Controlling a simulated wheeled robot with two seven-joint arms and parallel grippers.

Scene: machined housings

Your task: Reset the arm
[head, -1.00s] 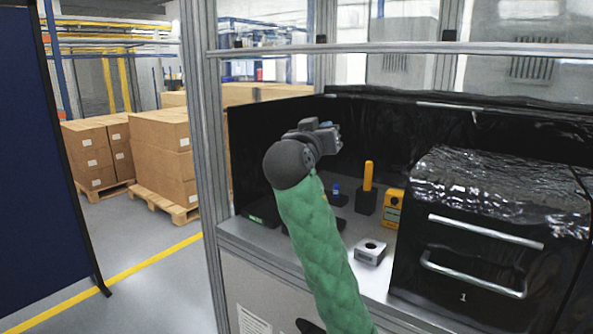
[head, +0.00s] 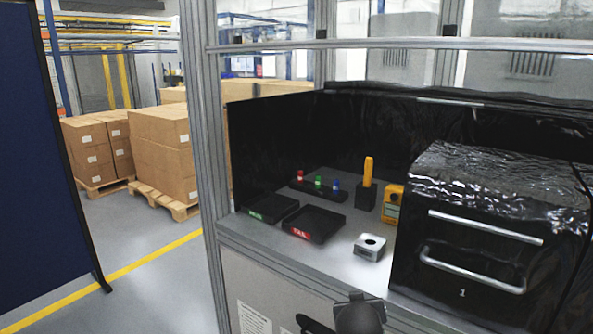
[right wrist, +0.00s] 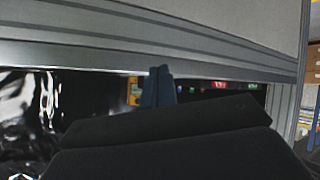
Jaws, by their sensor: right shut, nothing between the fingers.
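My right gripper (right wrist: 160,72) shows in the right wrist view with its two dark fingers together and nothing between them. In the head view only a dark part of my arm's end (head: 358,312) shows at the bottom edge, low in front of the workbench (head: 270,240); the fingers cannot be made out there. The machined housing (head: 370,247), a grey block with a round hole, sits on the bench apart from my arm. My left gripper is not in view.
On the bench stand a green-labelled tray (head: 270,208), a red-labelled FAIL tray (head: 314,224), a light stand (head: 318,190), a yellow-handled tool in a black holder (head: 367,195), a yellow device (head: 392,204) and a large black box with handles (head: 480,230). A metal post (head: 205,150) rises at left.

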